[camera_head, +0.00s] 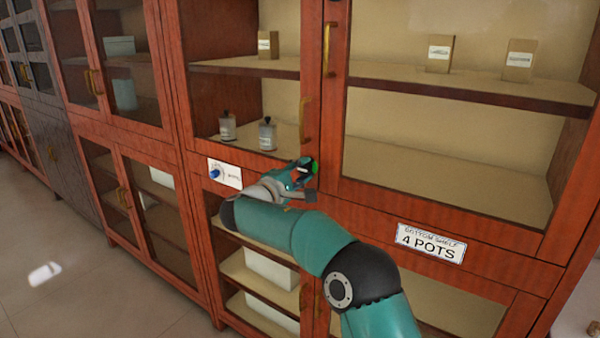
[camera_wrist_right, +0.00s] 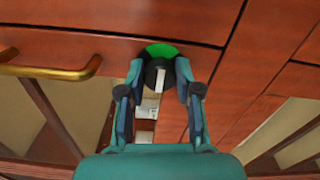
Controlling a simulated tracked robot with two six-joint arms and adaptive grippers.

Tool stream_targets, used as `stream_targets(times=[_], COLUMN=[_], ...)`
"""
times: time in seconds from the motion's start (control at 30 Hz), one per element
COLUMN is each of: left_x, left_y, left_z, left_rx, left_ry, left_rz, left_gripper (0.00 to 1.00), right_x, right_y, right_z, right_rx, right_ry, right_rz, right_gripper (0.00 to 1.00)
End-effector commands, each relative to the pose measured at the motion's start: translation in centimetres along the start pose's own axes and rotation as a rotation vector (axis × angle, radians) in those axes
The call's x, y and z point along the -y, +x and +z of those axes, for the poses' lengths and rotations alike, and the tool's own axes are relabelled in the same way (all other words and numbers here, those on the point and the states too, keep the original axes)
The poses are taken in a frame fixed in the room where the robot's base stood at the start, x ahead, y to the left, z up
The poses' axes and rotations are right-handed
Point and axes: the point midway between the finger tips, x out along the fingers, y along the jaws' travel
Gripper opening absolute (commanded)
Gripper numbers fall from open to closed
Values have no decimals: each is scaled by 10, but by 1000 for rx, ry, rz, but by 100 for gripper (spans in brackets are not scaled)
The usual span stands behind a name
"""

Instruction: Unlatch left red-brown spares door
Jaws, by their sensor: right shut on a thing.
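The red-brown cabinet's upper left glass door (camera_head: 250,85) is closed, with a vertical brass handle (camera_head: 305,122) near its right edge. A round latch knob, black with a white bar and a green sector, shows in the right wrist view (camera_wrist_right: 160,76). Its green part (camera_head: 314,166) also shows in the head view, below that door's handle. My right gripper (camera_head: 306,177) is shut on the knob, with one finger on each side of it in the right wrist view (camera_wrist_right: 160,98). The gripper hides part of the knob in the head view. My left gripper is not in view.
A label plate with a blue knob (camera_head: 215,172) sits left of my right gripper. A "4 POTS" sign (camera_head: 430,243) is on the rail at right. The taller right door (camera_head: 450,150) has its own brass handle (camera_head: 328,50). Free floor (camera_head: 90,280) lies at left.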

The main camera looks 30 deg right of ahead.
Motion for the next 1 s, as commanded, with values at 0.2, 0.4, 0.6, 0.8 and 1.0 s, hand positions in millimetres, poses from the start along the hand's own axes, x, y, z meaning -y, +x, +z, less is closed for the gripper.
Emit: stream_targets(times=[0.2,0.4,0.6,0.8,1.0], left_x=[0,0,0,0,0], left_y=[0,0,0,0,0], left_z=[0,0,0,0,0], left_rx=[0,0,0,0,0], left_ry=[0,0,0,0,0], left_rz=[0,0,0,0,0], left_gripper=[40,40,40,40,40], right_x=[2,2,1,1,1], right_y=[2,1,0,-16,-53], right_z=[1,1,0,0,0], right_rx=[4,2,1,-2,-4], right_ry=[-2,-1,-1,-2,-3], right_rz=[-3,-2,-2,-2,-1], right_gripper=[44,59,59,59,59])
